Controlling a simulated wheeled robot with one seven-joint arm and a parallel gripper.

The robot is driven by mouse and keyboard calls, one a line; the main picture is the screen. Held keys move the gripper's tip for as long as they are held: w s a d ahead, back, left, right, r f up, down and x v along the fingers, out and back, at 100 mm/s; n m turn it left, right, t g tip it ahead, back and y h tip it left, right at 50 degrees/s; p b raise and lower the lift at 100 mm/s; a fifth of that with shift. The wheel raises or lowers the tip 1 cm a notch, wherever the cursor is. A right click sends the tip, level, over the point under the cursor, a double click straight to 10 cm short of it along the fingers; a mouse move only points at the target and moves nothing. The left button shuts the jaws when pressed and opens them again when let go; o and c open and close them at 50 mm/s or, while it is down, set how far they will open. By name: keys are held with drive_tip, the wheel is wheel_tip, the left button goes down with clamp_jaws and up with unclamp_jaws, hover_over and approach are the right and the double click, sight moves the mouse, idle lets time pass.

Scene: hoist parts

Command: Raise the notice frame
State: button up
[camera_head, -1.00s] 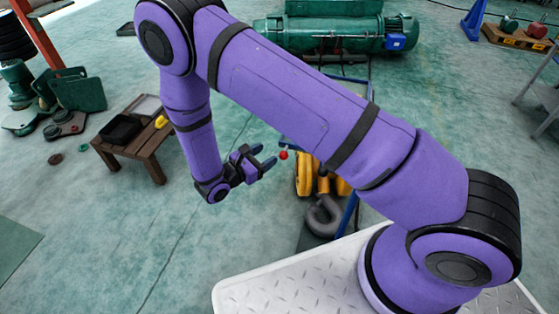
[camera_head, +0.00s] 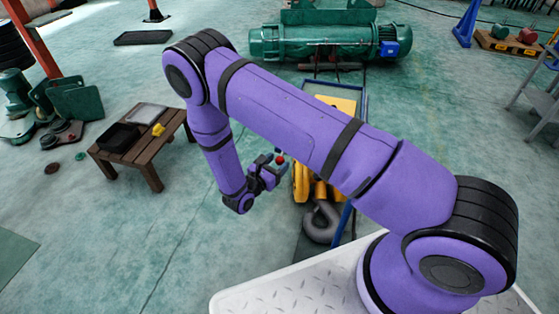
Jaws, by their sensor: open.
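The notice frame seems to be the blue tube frame (camera_head: 364,98) with a yellow panel (camera_head: 338,104), right of the centre, partly hidden behind my purple arm.
A yellow hoist block with a grey hook (camera_head: 321,222) stands just right of my gripper. A wooden table (camera_head: 168,130) with a black tray (camera_head: 119,137) is at the left. A green hoist motor (camera_head: 320,43) lies at the back. The floor at front left is clear.

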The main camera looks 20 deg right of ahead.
drive_tip(key=shift+x, duration=0.85)
clamp_jaws()
drive_tip(key=shift+r, duration=0.15)
drive_tip(key=shift+r+m, duration=0.4)
drive_tip(key=shift+r, duration=0.35)
drive_tip(key=s+d+r+m+y, duration=0.1)
drive_tip(key=d+r+m, duration=0.1)
drive_tip(key=r, duration=0.5)
drive_tip(key=s+d+r+m+y, duration=0.1)
drive_tip(key=s+d+r+m, duration=0.1)
drive_tip(key=r, duration=0.5)
drive_tip(key=shift+s+d+m+g+y, duration=0.25)
drive_tip(key=shift+d+m+y, duration=0.2)
drive_tip(key=shift+m, duration=0.25)
drive_tip(key=shift+r, duration=0.15)
